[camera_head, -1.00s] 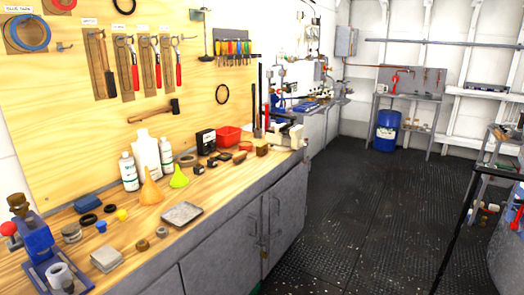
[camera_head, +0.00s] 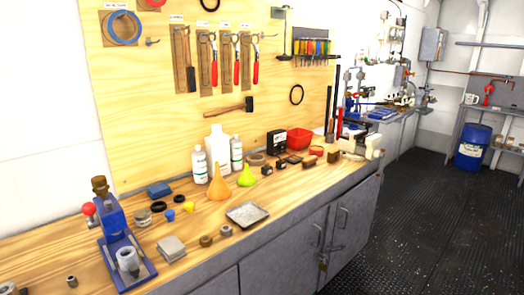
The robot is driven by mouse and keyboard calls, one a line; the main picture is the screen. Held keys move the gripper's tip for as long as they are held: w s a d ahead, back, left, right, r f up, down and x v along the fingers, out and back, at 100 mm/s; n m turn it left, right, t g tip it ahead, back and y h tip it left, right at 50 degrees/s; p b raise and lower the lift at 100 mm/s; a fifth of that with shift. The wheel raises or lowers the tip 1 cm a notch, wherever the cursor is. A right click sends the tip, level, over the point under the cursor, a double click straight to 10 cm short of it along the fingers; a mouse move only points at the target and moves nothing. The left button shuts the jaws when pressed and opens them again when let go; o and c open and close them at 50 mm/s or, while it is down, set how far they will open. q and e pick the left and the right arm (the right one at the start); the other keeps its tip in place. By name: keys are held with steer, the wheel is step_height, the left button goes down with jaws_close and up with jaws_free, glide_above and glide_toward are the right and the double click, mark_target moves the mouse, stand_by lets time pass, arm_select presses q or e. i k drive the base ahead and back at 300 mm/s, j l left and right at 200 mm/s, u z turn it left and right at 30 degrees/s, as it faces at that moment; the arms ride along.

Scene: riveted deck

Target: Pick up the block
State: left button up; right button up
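Several block-like things lie on the wooden workbench (camera_head: 75,236), and I cannot tell which one the task names. A blue block (camera_head: 159,190) lies at the back of the bench, left of the white bottles. A small brown block (camera_head: 334,156) sits near the vise (camera_head: 362,143) at the far right end. Small dark blocks (camera_head: 267,170) lie in front of the black box (camera_head: 276,142). A flat grey square block (camera_head: 171,248) lies near the front edge. Neither of my grippers shows in the head view.
A blue press (camera_head: 115,232) stands at left. A red bin (camera_head: 299,138) stands at the back. The dark floor (camera_head: 425,225) at right is clear.

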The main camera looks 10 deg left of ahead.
mark_target(333, 155)
steer(key=i+l+u, duration=1.1)
steer(key=l, duration=0.25)
steer(key=i+l+u, duration=0.1)
steer(key=l+u, duration=0.15)
steer(key=l, duration=0.2)
